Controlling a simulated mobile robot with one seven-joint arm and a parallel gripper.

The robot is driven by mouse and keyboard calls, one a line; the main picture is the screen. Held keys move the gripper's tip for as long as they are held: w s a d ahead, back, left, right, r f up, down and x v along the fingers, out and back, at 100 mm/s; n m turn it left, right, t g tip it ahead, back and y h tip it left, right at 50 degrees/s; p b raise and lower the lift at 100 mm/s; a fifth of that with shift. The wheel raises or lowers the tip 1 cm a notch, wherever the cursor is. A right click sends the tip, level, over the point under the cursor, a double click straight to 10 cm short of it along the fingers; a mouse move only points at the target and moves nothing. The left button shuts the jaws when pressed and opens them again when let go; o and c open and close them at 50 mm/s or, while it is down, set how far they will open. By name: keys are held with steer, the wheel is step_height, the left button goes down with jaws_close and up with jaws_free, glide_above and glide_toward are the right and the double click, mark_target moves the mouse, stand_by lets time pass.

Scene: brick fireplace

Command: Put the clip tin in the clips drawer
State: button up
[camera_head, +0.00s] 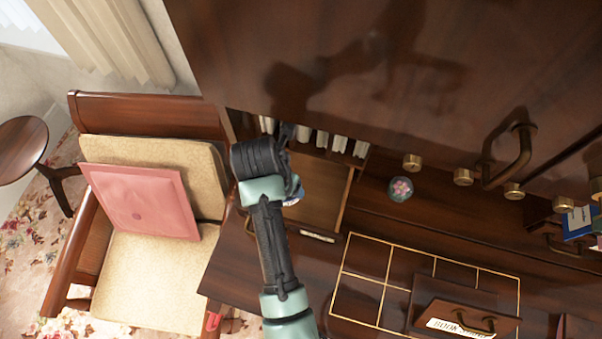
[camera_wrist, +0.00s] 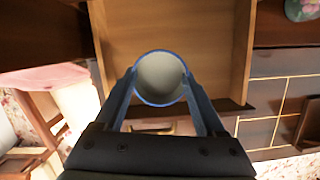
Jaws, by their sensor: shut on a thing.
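The clip tin (camera_wrist: 160,78) is round, pale inside with a blue rim, and sits between my gripper's fingers (camera_wrist: 160,92) in the wrist view. My gripper is shut on it. In the head view my gripper (camera_head: 292,188) hides most of the tin, and only a small blue and white edge (camera_head: 293,201) shows. An open wooden drawer (camera_head: 325,190) lies beneath; its bare floor also shows in the wrist view (camera_wrist: 205,40). The tin is over the drawer's front part; its height above the floor is hard to tell. The drawer's front label (camera_head: 318,236) is too small to read.
A round flowered object (camera_head: 400,188) stands on the wood right of the drawer. A gold-lined grid (camera_head: 380,272) and a small panel with a handle and label (camera_head: 462,318) lie further right. An armchair with a pink cushion (camera_head: 140,203) is at left.

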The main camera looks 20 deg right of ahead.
mark_target(303, 184)
steer(key=d, duration=0.1)
steer(key=w+d+f, duration=0.1)
steer(key=d+f+p, duration=0.1)
steer(key=shift+w+d+f, duration=0.2)
steer(key=shift+w+d, duration=0.05)
steer(key=shift+d, duration=0.1)
steer(key=shift+w+d+f, duration=0.15)
steer(key=shift+d+f, duration=0.15)
steer(key=shift+f, duration=0.1)
steer(key=shift+f, duration=0.15)
steer(key=o, duration=1.3)
